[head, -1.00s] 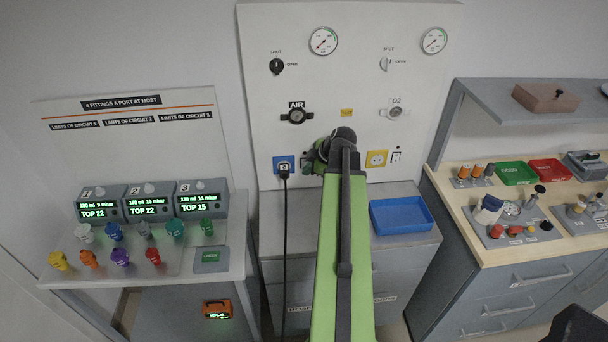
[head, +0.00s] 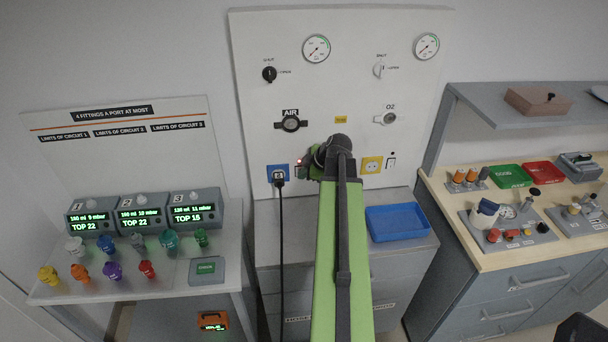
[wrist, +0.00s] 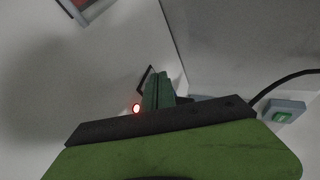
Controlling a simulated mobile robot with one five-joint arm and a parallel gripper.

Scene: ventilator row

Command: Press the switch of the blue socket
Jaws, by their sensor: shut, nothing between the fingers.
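The blue socket (head: 271,175) is low on the left of the white wall panel, with a black plug and cord in it. Its switch (head: 298,171) is just right of it, mostly hidden behind my gripper (head: 307,169). A small red light (head: 299,160) glows at the top of the switch. In the wrist view my gripper (wrist: 158,84) is shut and empty, its tips at the dark-framed switch (wrist: 147,76), beside the red light (wrist: 136,108). I cannot tell whether the tips touch it.
A yellow socket (head: 371,165) with its own switch (head: 391,162) is to the right. The AIR outlet (head: 291,124) is above. A blue tray (head: 398,223) sits on the cabinet below. The black cord (head: 281,240) hangs left of my arm.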

